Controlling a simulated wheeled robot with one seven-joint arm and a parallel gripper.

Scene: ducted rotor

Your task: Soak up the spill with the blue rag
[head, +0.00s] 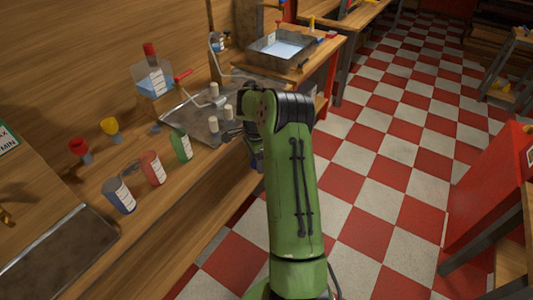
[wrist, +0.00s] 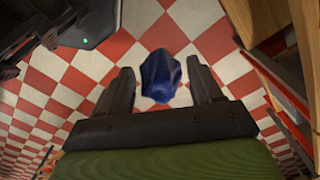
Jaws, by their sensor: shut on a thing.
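My gripper (wrist: 158,78) is shut on the blue rag (wrist: 160,72), which hangs bunched between the two dark fingers in the wrist view. Behind the rag, the wrist view shows red and white floor tiles. In the head view my green arm reaches toward the bench edge, and it hides most of the gripper and the rag. I cannot make out the spill in either view.
The wooden bench (head: 207,177) holds a metal tray (head: 178,113) with several pale pegs, a clear bottle with a red cap (head: 152,78), and green (head: 181,145), red (head: 152,168) and dark (head: 119,196) containers. A water-filled basin (head: 283,48) stands farther back. The checkered floor (head: 371,151) at right is open.

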